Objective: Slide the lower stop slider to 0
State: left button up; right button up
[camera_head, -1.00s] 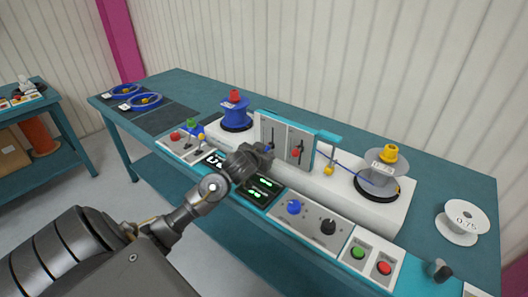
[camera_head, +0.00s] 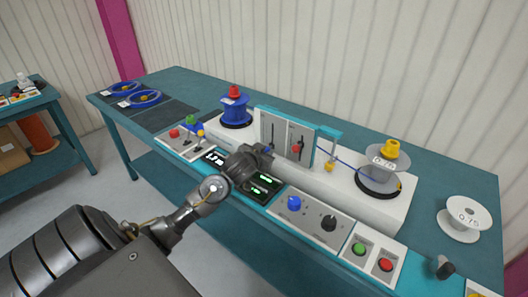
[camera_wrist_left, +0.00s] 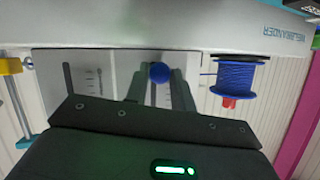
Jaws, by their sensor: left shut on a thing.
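The slider panel (camera_head: 287,137) stands upright on the white machine and has two vertical slots. In the left wrist view a blue slider knob (camera_wrist_left: 159,73) sits in one slot, between the fingers of my left gripper (camera_wrist_left: 158,86). The gripper is shut on this knob. In the head view my left gripper (camera_head: 264,152) is at the panel's left slot and hides much of its lower part. A red knob (camera_head: 298,148) sits on the right slot. The scale marks and slider names are too small to read. My right gripper is not in view.
A blue reel (camera_head: 236,109) stands left of the panel and a grey reel (camera_head: 380,176) right of it. A blue cable runs from the panel towards the grey reel. Displays, knobs and buttons line the front edge. A loose white reel (camera_head: 464,212) lies at the right.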

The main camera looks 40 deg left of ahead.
pick_arm(q)
jog(key=o, duration=1)
jog(key=shift+s, duration=0.1)
jog(key=v, duration=1)
jog(key=shift+s+d+r, duration=0.1)
jog(key=shift+s+r, duration=0.1)
jog(key=shift+s, duration=0.1)
